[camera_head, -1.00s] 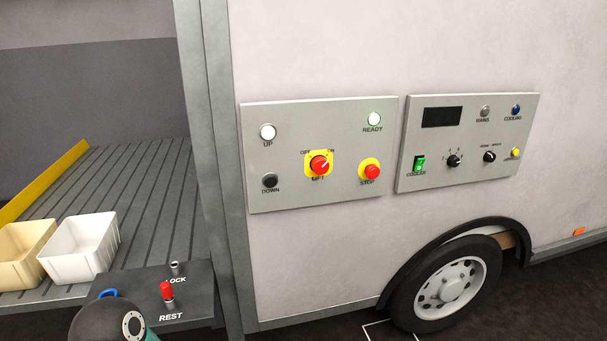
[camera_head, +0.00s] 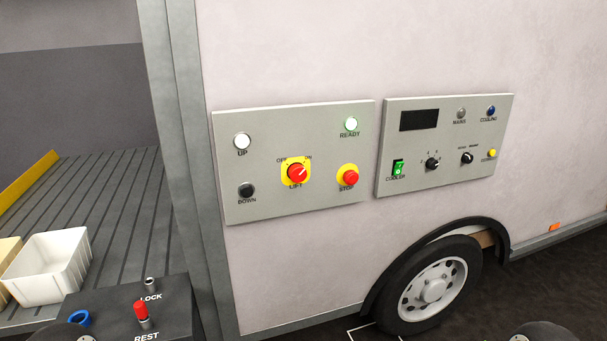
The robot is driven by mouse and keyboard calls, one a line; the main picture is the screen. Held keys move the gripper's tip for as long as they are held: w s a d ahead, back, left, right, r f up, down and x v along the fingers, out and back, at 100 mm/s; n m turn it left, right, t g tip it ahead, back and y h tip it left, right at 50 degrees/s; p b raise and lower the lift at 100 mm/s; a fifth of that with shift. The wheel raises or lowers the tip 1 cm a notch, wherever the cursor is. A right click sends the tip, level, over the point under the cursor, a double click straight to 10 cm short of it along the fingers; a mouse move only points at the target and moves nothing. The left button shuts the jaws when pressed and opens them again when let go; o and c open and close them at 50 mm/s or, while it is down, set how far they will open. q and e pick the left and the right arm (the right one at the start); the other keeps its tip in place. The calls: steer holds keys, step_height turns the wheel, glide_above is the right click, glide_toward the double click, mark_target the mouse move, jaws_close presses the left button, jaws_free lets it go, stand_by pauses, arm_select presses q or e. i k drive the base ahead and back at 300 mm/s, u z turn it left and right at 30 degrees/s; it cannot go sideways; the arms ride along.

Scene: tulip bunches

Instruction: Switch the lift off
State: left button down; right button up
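The lift switch (camera_head: 298,173) is a red rotary knob on a yellow plate, labelled LIFT, with OFF at its upper left and ON at its upper right. Its pale mark points to the upper right, toward ON. It sits on the grey lift panel (camera_head: 268,209) on the van's side. Neither gripper shows; only dark rounded parts of my arms show at the bottom edge, well below the panel. Nothing touches the switch.
The panel also has a white UP button (camera_head: 242,142), a black DOWN button (camera_head: 246,190) and a red STOP button (camera_head: 350,178). A cooler panel (camera_head: 449,180) is to the right. Below left are a lock box (camera_head: 185,304) and a white crate (camera_head: 47,268). The wheel (camera_head: 432,287) is below right.

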mark_target(297, 173)
steer(key=i, duration=0.9)
steer(key=u, duration=0.05)
